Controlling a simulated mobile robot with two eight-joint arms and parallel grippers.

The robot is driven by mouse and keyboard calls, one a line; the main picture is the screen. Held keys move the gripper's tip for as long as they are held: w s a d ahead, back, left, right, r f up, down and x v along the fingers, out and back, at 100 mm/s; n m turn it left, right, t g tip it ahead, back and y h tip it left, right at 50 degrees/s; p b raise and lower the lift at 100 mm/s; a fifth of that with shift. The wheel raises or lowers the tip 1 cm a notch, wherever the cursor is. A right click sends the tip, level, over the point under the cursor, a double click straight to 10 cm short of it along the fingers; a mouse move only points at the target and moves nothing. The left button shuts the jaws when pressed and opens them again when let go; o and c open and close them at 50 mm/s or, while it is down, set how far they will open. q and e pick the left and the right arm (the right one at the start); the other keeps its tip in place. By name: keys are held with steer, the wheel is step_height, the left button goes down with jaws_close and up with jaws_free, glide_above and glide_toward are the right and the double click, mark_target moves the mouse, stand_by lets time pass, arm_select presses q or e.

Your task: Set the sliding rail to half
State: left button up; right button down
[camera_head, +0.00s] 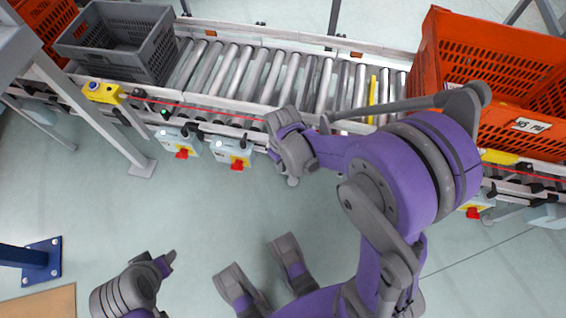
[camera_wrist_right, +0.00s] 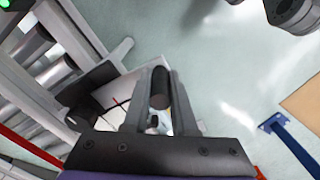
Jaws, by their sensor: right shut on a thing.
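My right gripper (camera_head: 281,122) is at the front side of the roller conveyor. In the right wrist view, my right gripper (camera_wrist_right: 158,95) is shut on a dark cylindrical handle (camera_wrist_right: 160,84), beside the conveyor frame. The handle's base is partly hidden by the gripper. I cannot tell for sure which part is the sliding rail or how far it is set. Part of my left arm, with a finger-like tip (camera_head: 167,263), shows at the lower left over the floor, away from the conveyor. Whether the left gripper is open or shut is unclear.
The roller conveyor (camera_head: 250,75) runs across the top, with a yellow bar (camera_head: 372,95) between rollers. A grey crate (camera_head: 150,60) stands left and an orange tote (camera_head: 440,60) right. Blue-white boxes with red knobs (camera_head: 236,153) hang along the front. The floor before it is clear.

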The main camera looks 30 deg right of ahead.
stand_by(0.9)
steer(key=w+d, duration=0.3)
steer(key=shift+w+d, duration=0.1)
steer(key=shift+w, duration=0.1)
steer(key=c, duration=0.7)
jaws_free()
steer(key=shift+c, duration=0.2)
steer(key=shift+r, duration=0.1)
step_height(320, 180, up, 11)
steer(key=p, duration=0.3)
steer(key=shift+f, duration=0.2)
